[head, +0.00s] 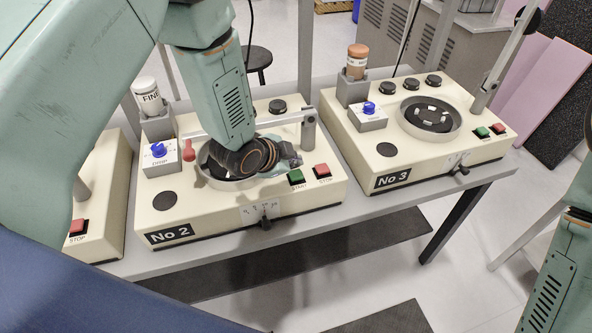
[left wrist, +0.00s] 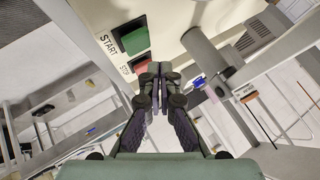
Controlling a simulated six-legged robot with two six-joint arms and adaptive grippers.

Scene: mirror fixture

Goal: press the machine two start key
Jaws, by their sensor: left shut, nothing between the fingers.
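Machine two (head: 200,231), a cream box labelled No 2, stands on the grey bench in the middle of the head view. Its green START key (head: 296,177) sits at the front right of its top, left of the red STOP key (head: 321,171). My left gripper (head: 296,160) is shut and empty, just behind the START key in the head view and apart from it. In the left wrist view the green START key (left wrist: 134,41) is up and left of the shut fingertips (left wrist: 156,70). The red STOP key (left wrist: 141,63) shows close beside the tips. My right gripper is out of view.
A pale swing arm on a grey post (head: 309,130) stands behind my left gripper. My left wrist covers part of machine two's round bowl. Machine No 3 (head: 420,170) stands to the right, and another machine with a red STOP key (head: 78,227) to the left.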

